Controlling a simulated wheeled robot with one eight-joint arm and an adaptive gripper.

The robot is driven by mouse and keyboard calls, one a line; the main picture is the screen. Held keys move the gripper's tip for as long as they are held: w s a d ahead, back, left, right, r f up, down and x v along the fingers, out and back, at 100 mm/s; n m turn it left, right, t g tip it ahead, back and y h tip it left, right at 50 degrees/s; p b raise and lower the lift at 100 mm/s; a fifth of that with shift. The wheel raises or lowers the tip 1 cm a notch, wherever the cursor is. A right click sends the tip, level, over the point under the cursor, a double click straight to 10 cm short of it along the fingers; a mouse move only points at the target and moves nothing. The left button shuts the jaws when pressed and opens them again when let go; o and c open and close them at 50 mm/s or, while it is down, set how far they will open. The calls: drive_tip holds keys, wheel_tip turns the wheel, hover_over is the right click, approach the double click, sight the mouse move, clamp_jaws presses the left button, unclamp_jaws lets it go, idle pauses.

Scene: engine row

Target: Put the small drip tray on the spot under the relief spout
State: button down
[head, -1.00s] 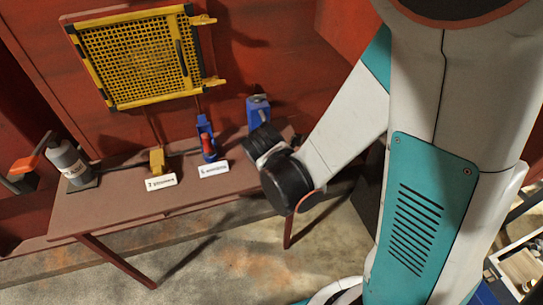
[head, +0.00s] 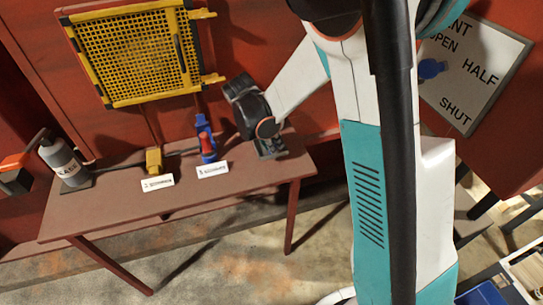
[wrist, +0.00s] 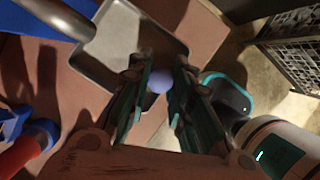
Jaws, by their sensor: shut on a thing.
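The small drip tray (wrist: 125,42) is a shallow grey metal tray with a raised rim, at the top of the wrist view. My gripper (wrist: 158,82) is shut on a small round lavender-blue knob at the tray's near edge. The end of a grey metal pipe (wrist: 68,18), apparently the relief spout, shows over the tray's left side. I cannot tell whether the tray touches the tabletop. In the head view my gripper (head: 270,147) is at the table's right end, and the tray is not clearly visible there. The marked spot is not visible.
The red-brown table (head: 110,213) carries a grey bottle (head: 64,160), a yellow fitting (head: 154,160), a blue-and-red fitting (head: 206,138) and white labels. A yellow mesh guard (head: 135,55) is on the wall. A valve sign (head: 478,75) is at right.

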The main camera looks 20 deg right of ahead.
drive_tip(key=f+b, duration=0.2)
drive_tip(key=f, duration=0.3)
drive_tip(key=shift+w+f+b, duration=0.2)
drive_tip(key=shift+b, duration=0.2)
drive_tip(key=shift+r, duration=0.15)
drive_tip(key=c, duration=1.4)
unclamp_jaws()
drive_tip(key=shift+c, duration=0.2)
